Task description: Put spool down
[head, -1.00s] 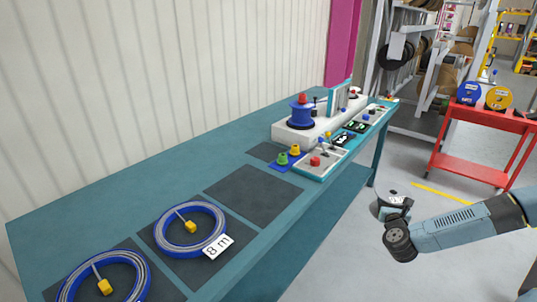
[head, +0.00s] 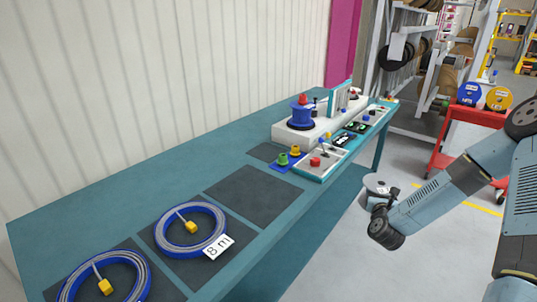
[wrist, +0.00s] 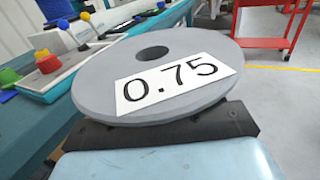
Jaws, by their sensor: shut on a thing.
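A grey spool (wrist: 92,88) with a white label reading 0.75 fills the middle of the wrist view. My gripper (wrist: 165,128) is shut on it; the dark jaws show under its near edge. In the head view the spool (head: 376,184) is small, at the end of my arm, to the right of the teal bench (head: 330,190) and over the floor. My gripper (head: 378,204) there is partly hidden by my wrist. The spool's lower side is hidden.
The bench holds two blue cable coils (head: 222,222), one tagged 8 m, an empty dark mat (head: 253,193), and a winding machine (head: 300,132) with a blue reel. A red cart (head: 440,158) carrying blue and yellow spools stands at right. Racks are behind.

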